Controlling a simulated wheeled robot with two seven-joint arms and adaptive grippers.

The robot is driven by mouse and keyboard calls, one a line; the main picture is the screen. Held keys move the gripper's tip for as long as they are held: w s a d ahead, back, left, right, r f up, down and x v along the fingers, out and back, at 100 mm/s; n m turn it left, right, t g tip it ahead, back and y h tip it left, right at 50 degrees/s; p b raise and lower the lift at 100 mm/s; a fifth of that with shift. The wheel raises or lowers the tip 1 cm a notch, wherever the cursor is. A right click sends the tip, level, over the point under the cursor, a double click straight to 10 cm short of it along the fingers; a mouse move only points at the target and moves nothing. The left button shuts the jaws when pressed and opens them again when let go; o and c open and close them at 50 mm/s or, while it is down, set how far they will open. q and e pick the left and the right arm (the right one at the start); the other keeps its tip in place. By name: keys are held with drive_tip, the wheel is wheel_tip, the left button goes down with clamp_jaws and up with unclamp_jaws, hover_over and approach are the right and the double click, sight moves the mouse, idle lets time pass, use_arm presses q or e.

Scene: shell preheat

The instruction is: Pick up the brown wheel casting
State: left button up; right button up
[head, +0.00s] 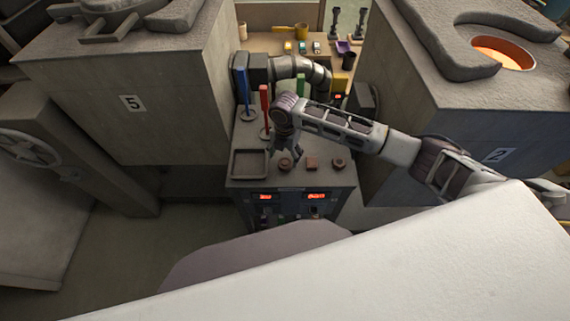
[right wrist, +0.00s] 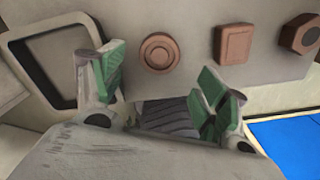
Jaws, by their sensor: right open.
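The brown wheel casting (right wrist: 159,53) is round with a raised ring and lies on the grey cabinet top. In the head view it (head: 285,164) is the casting nearest the square tray, just below my right gripper (head: 286,151). My right gripper is open and empty, pointing down. In the right wrist view its green-padded fingers (right wrist: 164,78) stand apart on either side of the wheel casting's line, with the casting a little beyond them. I cannot tell the height gap. My left gripper is not in view.
A square brown casting (right wrist: 233,44) and a hexagonal one (right wrist: 299,35) lie in a row to the right. An empty square tray (head: 235,164) is at left. Red (head: 264,108) and blue (head: 242,90) upright posts stand behind. Large grey furnace blocks flank the cabinet (head: 290,181).

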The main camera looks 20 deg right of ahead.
sight(285, 163)
drive_tip(key=shift+f, duration=0.1)
drive_tip(key=shift+w+f+p, duration=0.2)
drive_tip(key=shift+f+p, duration=0.3)
drive_tip(key=shift+f, duration=2)
drive_tip(key=shift+c, duration=0.2)
drive_tip(key=c, duration=1.1)
drive_tip(key=shift+r, duration=0.2)
drive_tip(key=shift+c, duration=0.2)
wheel_tip(285, 163, up, 10)
drive_tip(key=b, duration=0.1)
drive_tip(key=shift+f, duration=0.15)
